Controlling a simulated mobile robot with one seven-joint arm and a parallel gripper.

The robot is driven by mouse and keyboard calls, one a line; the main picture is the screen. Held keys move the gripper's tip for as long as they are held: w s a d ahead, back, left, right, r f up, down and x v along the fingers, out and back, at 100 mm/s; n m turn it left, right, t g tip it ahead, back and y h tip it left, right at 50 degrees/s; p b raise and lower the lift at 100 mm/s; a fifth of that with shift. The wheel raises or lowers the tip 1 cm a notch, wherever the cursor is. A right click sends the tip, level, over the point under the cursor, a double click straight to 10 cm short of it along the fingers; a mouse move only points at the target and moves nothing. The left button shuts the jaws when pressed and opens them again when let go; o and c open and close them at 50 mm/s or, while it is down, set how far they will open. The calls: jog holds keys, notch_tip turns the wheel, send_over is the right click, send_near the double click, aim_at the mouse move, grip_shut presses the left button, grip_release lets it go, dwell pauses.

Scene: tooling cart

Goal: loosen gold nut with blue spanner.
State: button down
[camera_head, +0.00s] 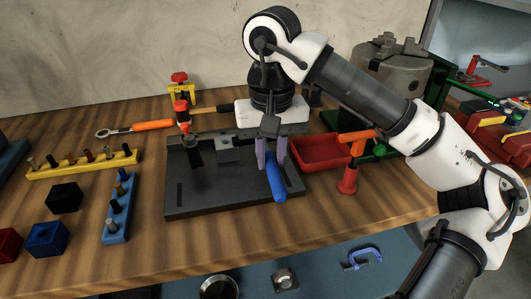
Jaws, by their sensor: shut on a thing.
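The blue spanner's handle (276,182) points down toward the front of the picture, above the right part of a dark fixture plate (215,198). My gripper (271,154), with purple fingers, is shut on the spanner near the handle's upper end. The spanner's head is hidden behind or between the fingers. The gold nut cannot be made out, and I cannot tell whether the spanner touches it. A grey block (229,148) sits on the plate left of my gripper, beside an upright red-topped clamp (183,115).
A red tray (318,153) and an orange-topped red stand (348,180) are close on the right. An orange-handled spanner (150,126), a yellow rack (70,169) and a blue rack (116,222) are left. Bare wood lies in front of the plate.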

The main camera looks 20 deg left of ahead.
jog(key=shift+r+p, duration=1.9)
jog(key=shift+r, duration=0.65)
jog(key=shift+f, duration=0.1)
